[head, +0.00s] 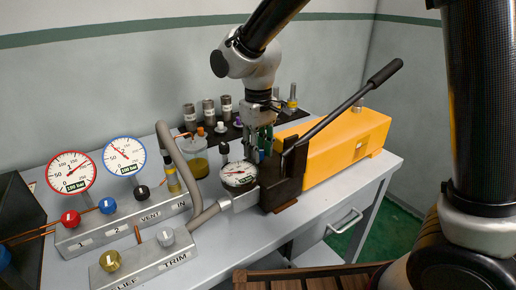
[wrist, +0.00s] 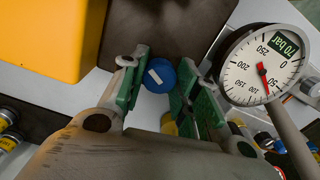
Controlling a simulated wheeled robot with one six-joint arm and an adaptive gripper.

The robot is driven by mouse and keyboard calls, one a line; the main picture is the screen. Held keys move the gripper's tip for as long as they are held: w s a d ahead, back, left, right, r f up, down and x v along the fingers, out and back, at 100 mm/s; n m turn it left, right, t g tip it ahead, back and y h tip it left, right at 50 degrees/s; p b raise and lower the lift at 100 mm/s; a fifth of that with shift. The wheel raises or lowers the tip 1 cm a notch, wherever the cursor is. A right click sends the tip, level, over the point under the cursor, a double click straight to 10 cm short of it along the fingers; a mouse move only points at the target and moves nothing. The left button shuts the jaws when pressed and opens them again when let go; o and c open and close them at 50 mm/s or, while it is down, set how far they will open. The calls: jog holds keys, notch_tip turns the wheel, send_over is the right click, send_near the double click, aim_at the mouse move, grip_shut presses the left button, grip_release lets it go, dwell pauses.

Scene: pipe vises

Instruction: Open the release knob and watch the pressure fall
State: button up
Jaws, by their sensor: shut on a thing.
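The release knob appears as a round blue knob with a white stripe (wrist: 159,76) in the wrist view. It sits between the green finger pads of my gripper (wrist: 158,92), which is shut on it. In the head view my gripper (head: 262,148) reaches down behind the pump's black block (head: 283,180), and the knob is mostly hidden there. A round pump gauge (head: 238,175) stands beside the block. In the wrist view this gauge (wrist: 265,65) has a red needle between 50 and 100, and a green plate reading 70 bar.
The orange pump body (head: 345,143) and long black lever (head: 340,108) are right of my gripper. A manifold (head: 125,215) with two dial gauges and several coloured knobs stands left. A pipe (head: 182,165), a jar (head: 196,160) and several small fittings crowd the bench.

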jog(key=shift+n, duration=2.3)
jog(key=o, duration=1)
notch_tip(320, 180, up, 12)
jog(key=shift+d, duration=0.1)
